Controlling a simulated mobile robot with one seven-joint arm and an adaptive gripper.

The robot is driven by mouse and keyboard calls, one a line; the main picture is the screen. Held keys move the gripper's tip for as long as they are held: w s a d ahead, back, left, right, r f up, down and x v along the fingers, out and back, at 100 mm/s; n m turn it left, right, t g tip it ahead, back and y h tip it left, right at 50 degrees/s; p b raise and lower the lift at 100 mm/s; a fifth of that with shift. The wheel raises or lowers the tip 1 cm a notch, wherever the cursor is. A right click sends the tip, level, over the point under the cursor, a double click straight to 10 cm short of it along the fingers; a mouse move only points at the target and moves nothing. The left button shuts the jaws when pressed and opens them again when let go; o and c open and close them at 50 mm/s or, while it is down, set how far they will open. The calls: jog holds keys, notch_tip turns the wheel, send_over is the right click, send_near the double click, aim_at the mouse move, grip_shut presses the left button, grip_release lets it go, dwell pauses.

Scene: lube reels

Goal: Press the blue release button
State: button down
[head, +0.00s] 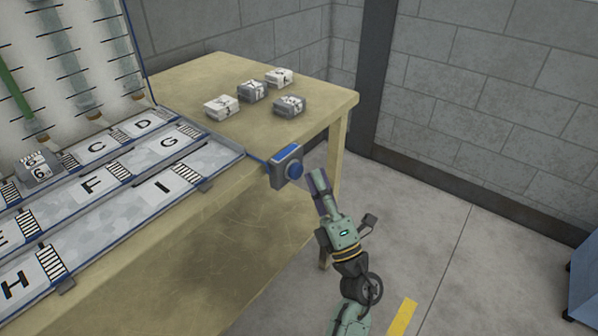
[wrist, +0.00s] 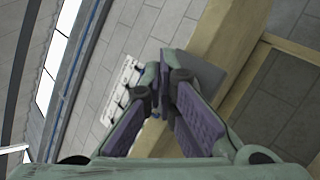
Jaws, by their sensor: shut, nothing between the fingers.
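The blue release button (head: 295,170) is a round knob on the front of a grey box (head: 280,168) with a blue top, fixed at the table's front edge in the head view. My gripper (head: 317,174) is shut and empty. In the head view its tip is just right of the button, with a small visible gap; the exact depth between them is hard to tell. In the wrist view my shut gripper (wrist: 166,75) covers the middle, with a grey box surface (wrist: 205,75) partly hidden behind it.
A wooden table (head: 200,75) carries several small grey and white blocks (head: 252,91) at the back. Lettered trays (head: 105,180) fill the left, with a block marked 6 (head: 40,168) on one. Open floor (head: 440,220) lies right of the table. A blue cabinet (head: 585,275) stands at far right.

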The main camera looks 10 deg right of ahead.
jog(key=shift+w+a, duration=0.1)
jog(key=shift+w+a, duration=0.15)
jog(key=shift+w, duration=0.1)
dwell(0.3)
jog(key=shift+w+a, duration=0.35)
jog(key=shift+w, duration=0.05)
dwell(0.7)
dwell(0.3)
jog(key=shift+s+d, duration=0.55)
jog(key=shift+s, duration=0.2)
jog(key=shift+s+d, duration=0.8)
jog(key=shift+s, duration=0.2)
jog(key=shift+s+d, duration=0.75)
jog(key=shift+s, duration=0.25)
